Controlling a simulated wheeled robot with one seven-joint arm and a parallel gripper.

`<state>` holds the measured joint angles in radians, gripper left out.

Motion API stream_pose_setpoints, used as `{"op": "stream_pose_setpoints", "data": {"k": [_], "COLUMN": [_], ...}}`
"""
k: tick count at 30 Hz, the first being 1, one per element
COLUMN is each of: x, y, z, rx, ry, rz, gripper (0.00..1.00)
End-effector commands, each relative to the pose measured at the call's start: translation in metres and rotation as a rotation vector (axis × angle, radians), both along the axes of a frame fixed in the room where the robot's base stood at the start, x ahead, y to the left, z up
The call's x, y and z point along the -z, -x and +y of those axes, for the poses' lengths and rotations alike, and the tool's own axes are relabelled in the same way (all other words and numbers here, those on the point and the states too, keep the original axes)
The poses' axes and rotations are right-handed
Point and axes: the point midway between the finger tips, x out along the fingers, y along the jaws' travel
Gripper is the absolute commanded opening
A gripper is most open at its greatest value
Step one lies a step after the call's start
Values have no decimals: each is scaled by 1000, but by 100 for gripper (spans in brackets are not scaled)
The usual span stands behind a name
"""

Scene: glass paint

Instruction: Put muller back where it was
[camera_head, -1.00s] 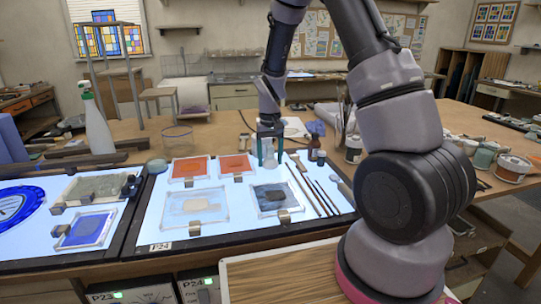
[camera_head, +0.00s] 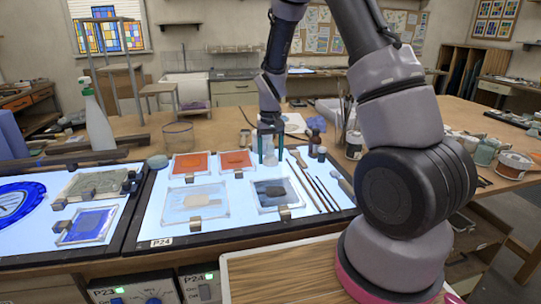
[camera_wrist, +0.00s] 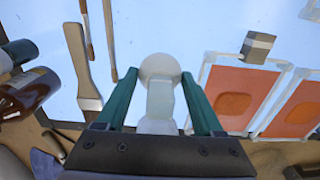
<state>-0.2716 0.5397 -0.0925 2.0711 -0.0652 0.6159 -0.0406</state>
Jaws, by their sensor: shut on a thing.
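The muller (camera_wrist: 160,98) is a frosted, pale glass piece with a rounded knob, seen between the green fingers of my gripper (camera_wrist: 162,95) in the wrist view. My gripper is shut on it. In the head view my gripper (camera_head: 268,143) stands at the far edge of the lit panel (camera_head: 160,222), with the muller (camera_head: 269,155) between its fingers. I cannot tell whether the muller's base touches the surface. The contact between fingers and glass is partly hidden.
Orange glass panes (camera_head: 236,161) lie just left of my gripper. Brown bottles (camera_head: 314,140) stand close on its right, and long brushes (camera_head: 322,190) lie on the panel. A clear beaker (camera_head: 178,135) stands further left. A dark pane (camera_head: 276,195) lies in front.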

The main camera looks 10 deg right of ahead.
Motion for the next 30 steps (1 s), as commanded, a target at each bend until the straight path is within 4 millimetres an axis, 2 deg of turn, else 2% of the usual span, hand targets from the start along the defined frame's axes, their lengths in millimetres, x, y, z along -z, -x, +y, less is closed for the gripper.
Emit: {"op": "stream_pose_setpoints", "data": {"k": [27,28,30], "x": [6,6,6], "y": [0,0,0], "z": [0,0,0], "rx": [0,0,0], "ry": [0,0,0], "rz": [0,0,0], "gripper": [0,73,99]}}
